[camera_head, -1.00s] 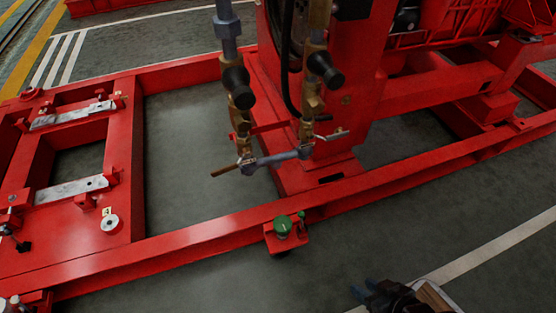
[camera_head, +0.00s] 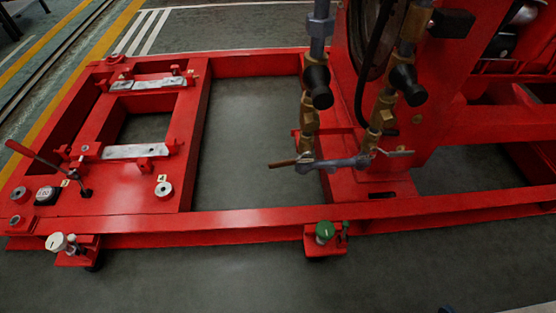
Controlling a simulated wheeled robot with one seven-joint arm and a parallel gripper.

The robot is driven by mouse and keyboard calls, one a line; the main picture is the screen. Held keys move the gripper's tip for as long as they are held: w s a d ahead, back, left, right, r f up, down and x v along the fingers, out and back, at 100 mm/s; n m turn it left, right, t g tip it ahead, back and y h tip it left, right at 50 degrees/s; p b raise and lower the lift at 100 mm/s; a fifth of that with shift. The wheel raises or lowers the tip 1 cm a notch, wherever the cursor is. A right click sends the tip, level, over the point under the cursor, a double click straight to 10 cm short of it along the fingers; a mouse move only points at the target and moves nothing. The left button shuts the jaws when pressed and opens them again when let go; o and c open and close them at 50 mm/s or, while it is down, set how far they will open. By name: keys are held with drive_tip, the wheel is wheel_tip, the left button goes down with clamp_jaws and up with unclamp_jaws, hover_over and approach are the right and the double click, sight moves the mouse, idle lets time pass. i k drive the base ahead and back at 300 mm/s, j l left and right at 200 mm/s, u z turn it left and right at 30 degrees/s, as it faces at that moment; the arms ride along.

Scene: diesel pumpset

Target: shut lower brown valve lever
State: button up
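A brown lever (camera_head: 282,164) sticks out to the left at the foot of the left brass valve (camera_head: 308,120). It looks roughly level, at the left end of a grey horizontal pipe (camera_head: 335,164). A second, paler lever (camera_head: 398,153) points right at the foot of the right brass valve (camera_head: 383,112). The inside position of either valve cannot be seen. My gripper cannot be made out; only a small dark sliver, perhaps of my arm, shows at the bottom edge, well below the levers.
The red skid frame (camera_head: 250,222) runs across in front of the pipes. A green-capped fitting (camera_head: 325,232) and a white-capped fitting (camera_head: 57,242) stand on its outer brackets. A red-handled lever (camera_head: 35,156) rises at left. The floor in front is clear.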

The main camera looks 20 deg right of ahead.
sight(283, 163)
drive_tip(key=i+j+u, duration=0.4)
drive_tip(key=i+j, duration=0.2)
drive_tip(key=j, duration=0.15)
drive_tip(key=i+j+u, duration=0.35)
drive_tip(key=i+j, duration=0.25)
drive_tip(key=i, duration=0.05)
